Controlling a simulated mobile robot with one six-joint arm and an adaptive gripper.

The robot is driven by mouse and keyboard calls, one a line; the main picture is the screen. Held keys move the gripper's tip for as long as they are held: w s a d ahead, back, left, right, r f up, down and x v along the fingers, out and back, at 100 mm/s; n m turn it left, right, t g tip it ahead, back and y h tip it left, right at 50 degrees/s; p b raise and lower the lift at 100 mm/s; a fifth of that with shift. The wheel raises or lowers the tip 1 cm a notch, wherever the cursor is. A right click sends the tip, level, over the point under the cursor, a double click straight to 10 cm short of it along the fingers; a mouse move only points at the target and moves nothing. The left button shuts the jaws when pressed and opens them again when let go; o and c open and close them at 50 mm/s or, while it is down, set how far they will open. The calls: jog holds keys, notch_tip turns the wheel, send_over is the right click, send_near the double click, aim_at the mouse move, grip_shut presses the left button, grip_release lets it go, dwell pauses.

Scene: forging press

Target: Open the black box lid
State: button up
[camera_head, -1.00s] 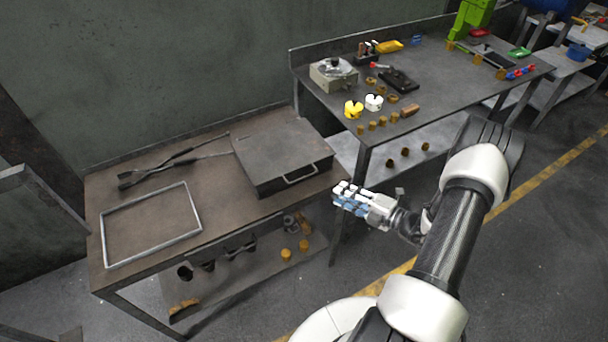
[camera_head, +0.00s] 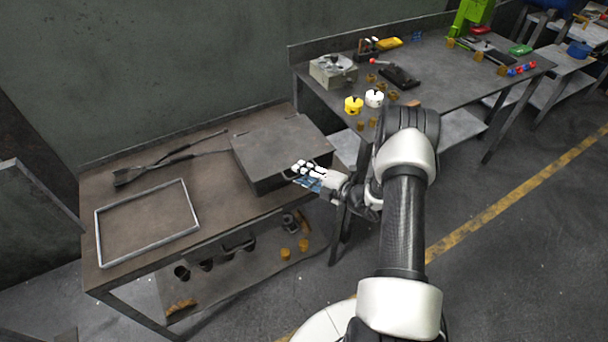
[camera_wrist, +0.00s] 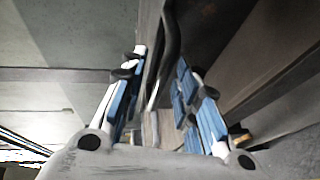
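The black box (camera_head: 270,145) sits on the right end of the near workbench, with its flat lid closed. Its front handle is mostly hidden behind my gripper (camera_head: 308,175) in the head view. My gripper is at the front right side of the box, at handle height. In the wrist view, my gripper (camera_wrist: 160,62) has its two blue-padded fingers apart. The dark curved handle (camera_wrist: 172,38) shows at and between the fingertips. I cannot tell whether the fingers touch it.
Tongs (camera_head: 165,163) and an empty metal frame (camera_head: 150,222) lie left of the box on the near bench (camera_head: 215,200). A lower shelf holds several small parts. The second bench (camera_head: 450,70) at the right carries a grey device (camera_head: 333,70), yellow and white pieces and small brown cylinders.

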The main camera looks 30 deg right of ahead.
jog(key=shift+c, duration=0.6)
grip_shut()
